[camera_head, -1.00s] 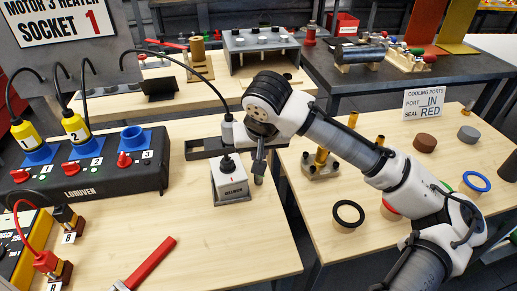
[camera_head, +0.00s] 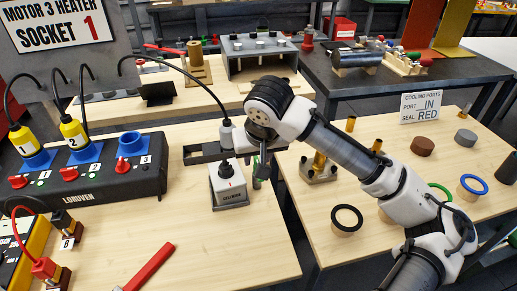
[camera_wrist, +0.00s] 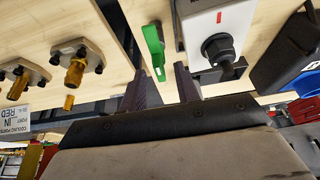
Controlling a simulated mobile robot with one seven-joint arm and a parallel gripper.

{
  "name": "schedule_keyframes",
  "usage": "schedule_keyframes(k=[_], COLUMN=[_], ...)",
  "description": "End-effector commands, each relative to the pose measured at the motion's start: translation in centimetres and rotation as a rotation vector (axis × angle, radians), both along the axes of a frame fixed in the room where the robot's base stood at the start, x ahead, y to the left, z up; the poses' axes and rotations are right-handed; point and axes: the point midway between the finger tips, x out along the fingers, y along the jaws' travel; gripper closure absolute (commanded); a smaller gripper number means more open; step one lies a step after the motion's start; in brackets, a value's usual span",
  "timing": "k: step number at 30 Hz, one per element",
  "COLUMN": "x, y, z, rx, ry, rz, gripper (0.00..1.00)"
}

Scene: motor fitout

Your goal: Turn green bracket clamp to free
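A green lever-like part (camera_wrist: 154,48), which I take to be the green bracket clamp, stands at the table edge beside a white box with a black knob (camera_wrist: 217,48) in the wrist view. In the head view the green part (camera_head: 257,172) shows just right of the white box (camera_head: 228,182), partly hidden by my gripper (camera_head: 262,156). In the wrist view my gripper (camera_wrist: 161,88) has its two dark fingers apart with nothing between them. The green part lies just ahead of the gap, apart from the fingers.
A black socket unit (camera_head: 85,175) stands at the left, with a red-handled tool (camera_head: 150,265) in front. The right table holds brass fittings (camera_head: 320,165) and rings. A gap separates the two tables.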

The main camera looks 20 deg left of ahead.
Motion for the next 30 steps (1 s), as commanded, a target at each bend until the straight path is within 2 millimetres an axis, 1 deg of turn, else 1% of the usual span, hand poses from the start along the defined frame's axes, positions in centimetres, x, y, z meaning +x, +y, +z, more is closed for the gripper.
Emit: schedule_keyframes(k=[5, 12, 15, 18, 21, 24, 30], x=[-0.7, -2.4, -3.1, -3.6, -4.0, -4.2, -4.3], y=[-0.4, -1.6, -2.1, -2.5, -2.8, -2.9, -3.0], z=[2.0, 7.2, 9.1, 10.7, 11.8, 12.4, 12.6], rx=[0.001, 0.001, 0.001, 0.0, 0.0, -0.001, 0.0], ry=[-0.003, -0.004, -0.004, -0.003, -0.002, -0.002, 0.0], rz=[0.002, 0.001, 0.001, 0.001, 0.001, 0.001, 0.001], gripper=[0.68, 0.68, 0.68, 0.68, 0.68, 0.68, 0.68])
